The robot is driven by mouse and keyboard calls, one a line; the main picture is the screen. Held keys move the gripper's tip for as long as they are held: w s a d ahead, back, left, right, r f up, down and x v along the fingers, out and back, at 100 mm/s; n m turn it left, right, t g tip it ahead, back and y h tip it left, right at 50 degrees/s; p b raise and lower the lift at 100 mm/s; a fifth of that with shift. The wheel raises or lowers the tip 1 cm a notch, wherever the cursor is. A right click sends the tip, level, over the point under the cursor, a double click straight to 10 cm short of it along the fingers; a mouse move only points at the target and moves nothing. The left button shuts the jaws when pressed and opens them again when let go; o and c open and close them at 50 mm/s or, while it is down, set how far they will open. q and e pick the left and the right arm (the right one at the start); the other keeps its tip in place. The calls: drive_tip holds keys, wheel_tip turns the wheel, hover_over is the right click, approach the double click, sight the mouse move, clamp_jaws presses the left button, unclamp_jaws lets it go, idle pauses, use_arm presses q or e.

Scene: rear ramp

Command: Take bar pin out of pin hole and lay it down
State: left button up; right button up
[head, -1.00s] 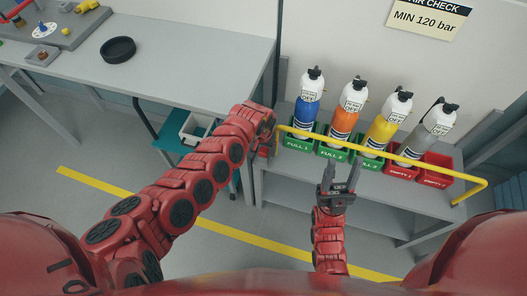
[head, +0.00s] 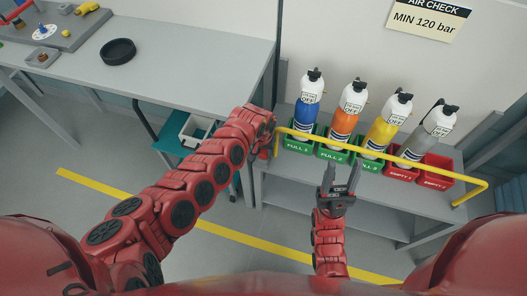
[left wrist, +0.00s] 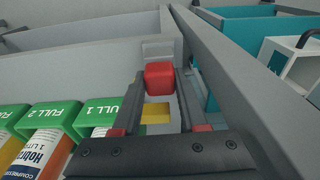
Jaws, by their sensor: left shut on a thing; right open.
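My left gripper (left wrist: 161,82) is shut on a red block-shaped head, which I take to be the bar pin (left wrist: 159,74). In the left wrist view a grey bracket is just beyond it and a yellow patch of the bar (left wrist: 156,113) shows between the fingers. The pin's shaft and the pin hole are hidden, so I cannot tell whether the pin is still in. In the head view my left arm reaches the left end of the yellow bar (head: 385,154), and its fingers are mostly hidden. My right gripper (head: 340,172) is open and empty, in front of the bar.
Behind the bar, several bottles stand in green and red holders on a grey shelf (head: 285,190). A grey bench (head: 190,50) at left holds a black round dish (head: 118,51) and has clear room. A teal stool with a white box (head: 197,131) stands below.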

sight(263, 152)
use_arm(q)
clamp_jaws()
drive_tip(key=shift+r, duration=0.15)
drive_tip(key=shift+r+p, duration=3.35)
drive_tip(key=shift+p, duration=0.4)
wheel_tip(263, 152, up, 8)
drive_tip(key=p, duration=0.8)
